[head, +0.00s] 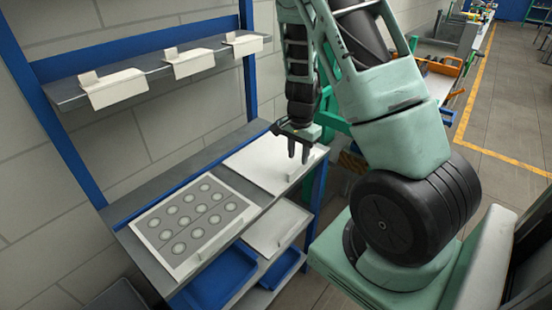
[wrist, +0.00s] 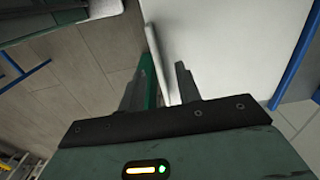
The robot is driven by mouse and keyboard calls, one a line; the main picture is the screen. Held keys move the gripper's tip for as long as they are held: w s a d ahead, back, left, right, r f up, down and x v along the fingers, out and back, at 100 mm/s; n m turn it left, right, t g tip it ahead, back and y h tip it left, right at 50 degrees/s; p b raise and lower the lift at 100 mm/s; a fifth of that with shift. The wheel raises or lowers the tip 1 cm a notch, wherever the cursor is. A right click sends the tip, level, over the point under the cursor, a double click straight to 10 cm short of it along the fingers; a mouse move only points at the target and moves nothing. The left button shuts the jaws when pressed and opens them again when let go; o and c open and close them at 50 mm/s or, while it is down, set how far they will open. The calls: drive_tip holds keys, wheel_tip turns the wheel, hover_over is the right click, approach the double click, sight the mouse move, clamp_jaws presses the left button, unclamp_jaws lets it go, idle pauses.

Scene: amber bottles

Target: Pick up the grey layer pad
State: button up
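A plain pale, whitish-grey flat pad (head: 252,163) lies on the right part of the upper bench shelf, with a small upright tab (head: 300,172) at its front edge. I take this as the layer pad, though its grey is hard to tell from white. My gripper (head: 298,154) points down above its front edge, fingers apart and empty. In the wrist view the pad (wrist: 225,45) fills the upper middle, and the tab (wrist: 158,62) shows as a white bar in line with the gap between my fingers (wrist: 162,62), seemingly beyond the tips. Contact is not visible.
A pale sheet with several round marks (head: 242,208) lies on the left of the same shelf. Below are another pale pad (head: 272,228) with a tab and blue trays (head: 225,275). Blue posts (head: 247,60) and a shelf with white tabbed holders (head: 115,92) stand behind.

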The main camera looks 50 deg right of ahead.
sight(297, 168)
drive_tip(key=shift+s+a+f, duration=0.1)
drive_tip(key=shift+a+f, duration=0.05)
drive_tip(key=shift+f, duration=0.3)
drive_tip(key=f, duration=0.4)
drive_tip(key=shift+s+a+f+p, duration=0.15)
drive_tip(key=shift+a+p, duration=0.15)
drive_tip(key=shift+p, duration=0.1)
clamp_jaws()
